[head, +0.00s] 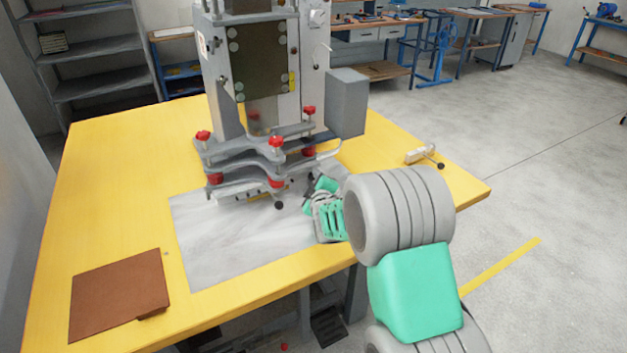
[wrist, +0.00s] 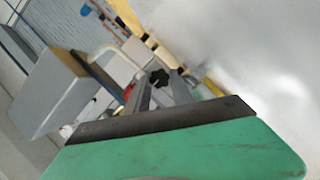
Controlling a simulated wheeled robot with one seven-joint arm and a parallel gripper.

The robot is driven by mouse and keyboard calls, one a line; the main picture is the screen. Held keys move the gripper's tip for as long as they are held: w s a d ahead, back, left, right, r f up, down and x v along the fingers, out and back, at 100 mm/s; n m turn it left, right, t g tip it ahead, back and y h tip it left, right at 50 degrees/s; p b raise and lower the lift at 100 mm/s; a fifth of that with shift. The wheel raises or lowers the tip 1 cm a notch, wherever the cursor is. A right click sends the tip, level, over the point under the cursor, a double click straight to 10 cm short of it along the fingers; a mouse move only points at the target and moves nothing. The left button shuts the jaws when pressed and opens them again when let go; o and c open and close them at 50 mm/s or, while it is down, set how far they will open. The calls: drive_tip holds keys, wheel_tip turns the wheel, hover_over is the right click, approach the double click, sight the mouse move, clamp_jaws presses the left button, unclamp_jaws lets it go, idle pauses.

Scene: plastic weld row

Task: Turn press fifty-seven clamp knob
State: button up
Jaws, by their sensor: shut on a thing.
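The press (head: 262,75) stands on a yellow table, with stacked grey clamp plates (head: 262,160) low on its front. Several red knobs (head: 276,141) sit on these plates. My gripper (head: 312,190) is at the right front of the press, low beside the plates. In the wrist view a black lobed knob (wrist: 158,77) sits between the ends of my two grey fingers (wrist: 160,90), and the gripper is shut on it. In the head view the gripper hides most of this knob. A black ball (head: 279,205) shows left of the gripper, apart from it.
The yellow table (head: 115,165) carries a grey sheet (head: 225,245) before the press and a brown board (head: 120,295) at front left. A grey box (head: 347,102) juts from the press's right side. A small black-knobbed lever (head: 425,156) lies near the right edge.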

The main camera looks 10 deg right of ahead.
clamp_jaws()
